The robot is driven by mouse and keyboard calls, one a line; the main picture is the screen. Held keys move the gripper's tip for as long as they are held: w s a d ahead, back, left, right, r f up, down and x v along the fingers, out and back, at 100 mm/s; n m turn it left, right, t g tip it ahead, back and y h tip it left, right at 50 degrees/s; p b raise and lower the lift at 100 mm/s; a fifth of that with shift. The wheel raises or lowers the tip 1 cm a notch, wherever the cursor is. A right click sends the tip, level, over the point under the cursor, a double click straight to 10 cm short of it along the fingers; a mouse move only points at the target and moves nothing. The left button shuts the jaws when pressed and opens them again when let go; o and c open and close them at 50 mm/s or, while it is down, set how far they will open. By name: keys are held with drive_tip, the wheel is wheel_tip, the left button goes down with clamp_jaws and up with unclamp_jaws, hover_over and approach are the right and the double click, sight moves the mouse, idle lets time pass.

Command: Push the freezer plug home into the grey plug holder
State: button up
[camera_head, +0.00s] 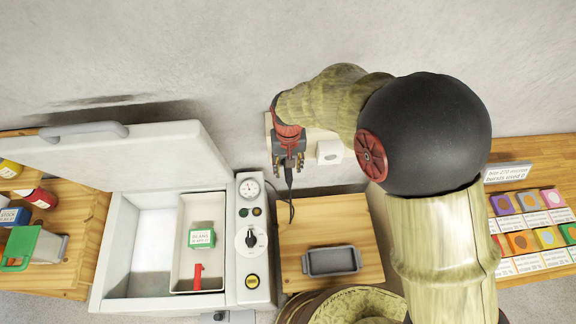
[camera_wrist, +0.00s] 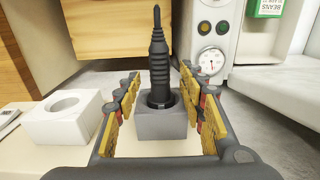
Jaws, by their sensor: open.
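The black freezer plug (camera_wrist: 158,62) stands in the grey plug holder (camera_wrist: 161,124) in the wrist view, its lower end inside the holder's round opening. How deep it sits is hard to tell. My gripper (camera_wrist: 160,76) is open, with one finger on each side of the plug and holder and visible gaps to both. In the head view my gripper (camera_head: 289,163) is at the wall board, and the plug's dark cable (camera_head: 291,204) hangs below it. The grey holder is hidden there behind my gripper.
A white socket block (camera_head: 329,151) with a round hole is beside my gripper; it also shows in the wrist view (camera_wrist: 67,118). The open freezer (camera_head: 117,246) with its control panel (camera_head: 251,239) is at left. A wooden surface (camera_head: 337,214) holds a dark tray (camera_head: 332,261).

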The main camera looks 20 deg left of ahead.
wheel_tip(320, 180, up, 12)
idle(0.5)
idle(0.4)
wheel_tip(320, 180, up, 10)
drive_tip(key=p, duration=0.6)
drive_tip(key=shift+p, duration=0.35)
idle(0.3)
drive_tip(key=s+d+f+m+t+b, duration=0.1)
drive_tip(key=s+d+b, duration=0.4)
drive_tip(key=d, duration=0.6)
drive_tip(key=s+d+f+m+t+b, duration=0.2)
drive_tip(key=s+d+f+b, duration=0.3)
drive_tip(key=d+b, duration=0.5)
drive_tip(key=s+d+f+m+t+b, duration=0.2)
drive_tip(key=s+d+f+b, duration=0.2)
drive_tip(key=d, duration=0.9)
drive_tip(key=s+b, duration=0.1)
drive_tip(key=b, duration=0.2)
drive_tip(key=shift+d+t, duration=0.15)
drive_tip(key=shift+t, duration=0.15)
